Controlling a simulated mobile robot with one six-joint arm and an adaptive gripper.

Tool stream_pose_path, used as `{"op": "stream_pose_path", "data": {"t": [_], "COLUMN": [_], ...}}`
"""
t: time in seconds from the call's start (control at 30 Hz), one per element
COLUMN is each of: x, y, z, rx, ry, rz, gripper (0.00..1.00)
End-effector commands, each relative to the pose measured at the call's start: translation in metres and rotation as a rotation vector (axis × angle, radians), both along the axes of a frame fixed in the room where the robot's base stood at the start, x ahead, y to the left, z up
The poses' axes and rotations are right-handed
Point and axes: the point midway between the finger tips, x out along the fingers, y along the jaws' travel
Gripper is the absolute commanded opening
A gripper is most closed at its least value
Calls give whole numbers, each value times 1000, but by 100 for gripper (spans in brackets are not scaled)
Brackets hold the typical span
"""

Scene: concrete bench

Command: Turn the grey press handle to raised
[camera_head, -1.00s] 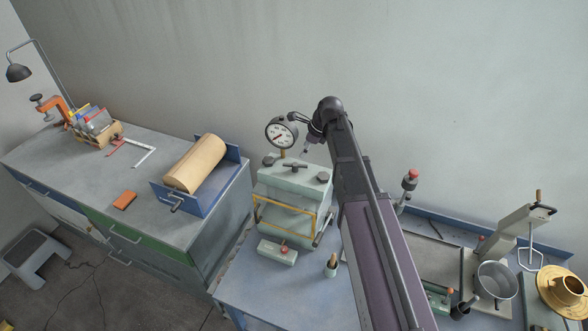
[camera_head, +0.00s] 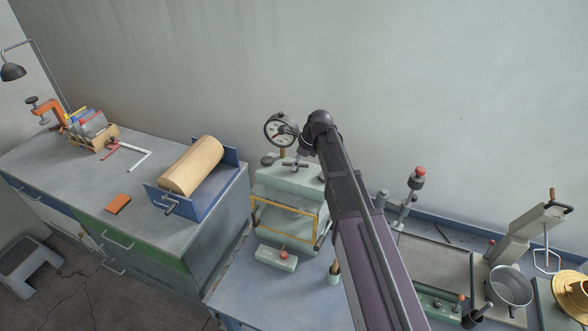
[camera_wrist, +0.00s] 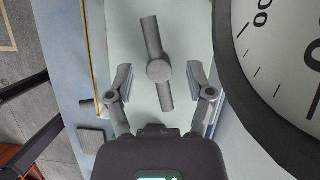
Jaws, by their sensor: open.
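The grey press handle (camera_wrist: 152,42) is a round bar with a hub in its middle, on top of the pale green press (camera_head: 285,180). In the wrist view it runs nearly along my line of reach, tilted slightly, with its lower part between my fingers. My gripper (camera_wrist: 160,82) is open, one finger on each side of the bar, with gaps and no visible contact. In the head view the handle (camera_head: 295,165) shows small just below my gripper (camera_head: 301,157). How far above the handle my fingertips are is hard to tell.
A yellow frame (camera_head: 284,218) is on the press front. A bench with a blue tray and tan roll (camera_head: 192,166) is at left. Equipment stands at right.

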Motion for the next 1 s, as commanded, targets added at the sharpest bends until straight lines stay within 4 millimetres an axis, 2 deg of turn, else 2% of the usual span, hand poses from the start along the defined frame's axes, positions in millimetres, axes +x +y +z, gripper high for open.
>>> {"op": "stream_pose_path", "data": {"t": [0.03, 0.2, 0.67, 0.77, 0.9, 1.0], "x": [1, 2, 2, 2, 2, 2], "y": [2, 5, 6, 6, 6, 6], "z": [-7, -13, -15, -15, -15, -15], "rx": [0, 0, 0, 0, 0, 0], "ry": [0, 0, 0, 0, 0, 0], "rz": [0, 0, 0, 0, 0, 0], "gripper": [68, 68, 68, 44, 3, 0]}}
